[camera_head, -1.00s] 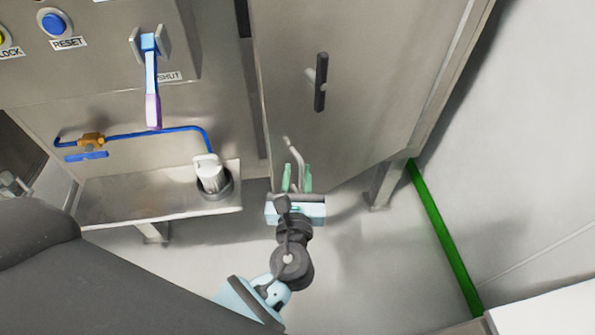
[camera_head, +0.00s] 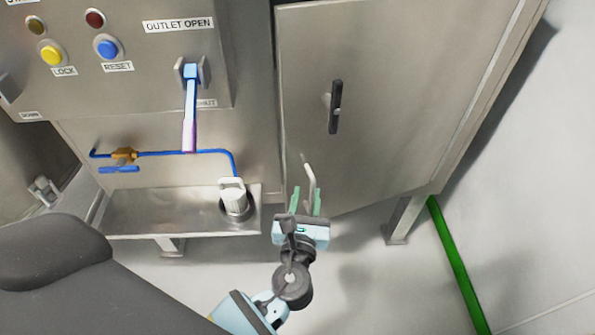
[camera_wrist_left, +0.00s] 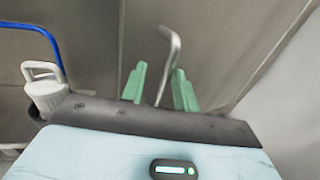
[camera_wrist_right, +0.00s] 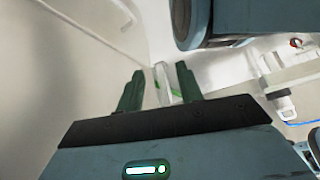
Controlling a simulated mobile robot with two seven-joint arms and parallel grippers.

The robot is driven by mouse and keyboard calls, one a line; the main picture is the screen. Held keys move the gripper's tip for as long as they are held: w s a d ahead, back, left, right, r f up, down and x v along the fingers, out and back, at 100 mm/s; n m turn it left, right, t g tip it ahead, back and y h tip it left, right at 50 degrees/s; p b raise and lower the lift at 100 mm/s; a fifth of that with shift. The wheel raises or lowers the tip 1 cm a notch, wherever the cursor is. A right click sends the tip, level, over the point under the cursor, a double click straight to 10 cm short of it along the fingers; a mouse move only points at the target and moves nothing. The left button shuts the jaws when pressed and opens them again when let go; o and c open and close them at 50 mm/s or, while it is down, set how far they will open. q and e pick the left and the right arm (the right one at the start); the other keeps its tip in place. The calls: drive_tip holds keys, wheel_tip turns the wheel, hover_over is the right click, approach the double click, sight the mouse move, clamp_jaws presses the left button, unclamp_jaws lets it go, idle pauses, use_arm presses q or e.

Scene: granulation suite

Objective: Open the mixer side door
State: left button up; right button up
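The steel mixer side door (camera_head: 400,80) stands right of the control panel and looks shut, with a black bar handle (camera_head: 335,107) upright on it. My left gripper (camera_head: 305,200) is low in front of the door's lower left corner. A bent metal rod (camera_head: 310,178) rises between its green fingers; in the left wrist view the rod (camera_wrist_left: 173,60) has a gap on both sides, so the fingers (camera_wrist_left: 158,88) look open around it. The rod's lower end is hidden. My right gripper (camera_wrist_right: 155,85) shows only in its wrist view, fingers apart, with a pale unclear shape between or behind them.
A white-handled container (camera_head: 234,198) sits on a steel shelf (camera_head: 150,215) left of my left gripper. A steel leg (camera_head: 405,217) and a green floor line (camera_head: 455,260) lie to the right.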

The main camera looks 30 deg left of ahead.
use_arm(q)
drive_tip(key=shift+a, duration=0.1)
drive_tip(key=s+d, duration=0.5)
drive_tip(key=s, duration=0.2)
drive_tip(key=shift+s+d, duration=0.15)
drive_tip(key=shift+s, duration=0.05)
idle(1.0)
drive_tip(key=shift+p, duration=0.35)
